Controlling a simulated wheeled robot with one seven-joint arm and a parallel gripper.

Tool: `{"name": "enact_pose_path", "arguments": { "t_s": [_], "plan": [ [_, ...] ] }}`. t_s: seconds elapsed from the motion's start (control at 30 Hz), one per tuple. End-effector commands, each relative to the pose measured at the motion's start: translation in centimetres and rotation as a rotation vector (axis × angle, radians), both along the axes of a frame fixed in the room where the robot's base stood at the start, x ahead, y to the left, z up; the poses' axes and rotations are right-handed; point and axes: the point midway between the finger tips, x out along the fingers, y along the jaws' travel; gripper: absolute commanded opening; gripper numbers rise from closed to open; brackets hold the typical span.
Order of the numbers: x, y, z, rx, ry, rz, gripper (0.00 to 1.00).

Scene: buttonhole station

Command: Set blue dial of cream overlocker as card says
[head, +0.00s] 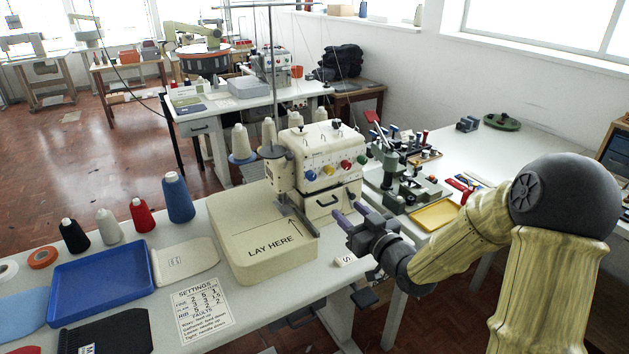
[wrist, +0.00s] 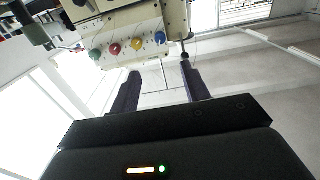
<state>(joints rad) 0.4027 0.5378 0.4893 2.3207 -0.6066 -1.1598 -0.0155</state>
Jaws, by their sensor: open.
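The cream overlocker (head: 312,150) stands on the white table with a row of coloured dials on its front. Its blue dial (head: 311,172) is at the left end of the row, beside the yellow, red and green ones. The wrist view appears upside down and shows the blue dial (wrist: 160,37) at the right end. The pointer setting is too small to read. My gripper (head: 350,212) is open and empty, in front of and below the dials, apart from them. The printed settings card (head: 202,312) lies on the table; its small figures are hard to read.
A cream bed marked "LAY HERE" (head: 262,240) is left of my gripper. A blue tray (head: 100,281) and thread cones stand farther left. A green machine (head: 400,175) and yellow tray (head: 435,214) are to the right. Thread cones stand behind the overlocker.

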Motion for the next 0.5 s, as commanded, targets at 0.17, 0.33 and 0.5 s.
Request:
{"name": "enact_pose_path", "arguments": {
  "t_s": [0.17,0.33,0.5],
  "plan": [
    [1.7,1.3,0.1,0.002,0.0,0.002,0.46],
    [4.2,3.0,0.1,0.001,0.001,0.002,0.46],
    [6.7,4.6,0.0,0.002,0.001,0.001,0.46]
  ]
}}
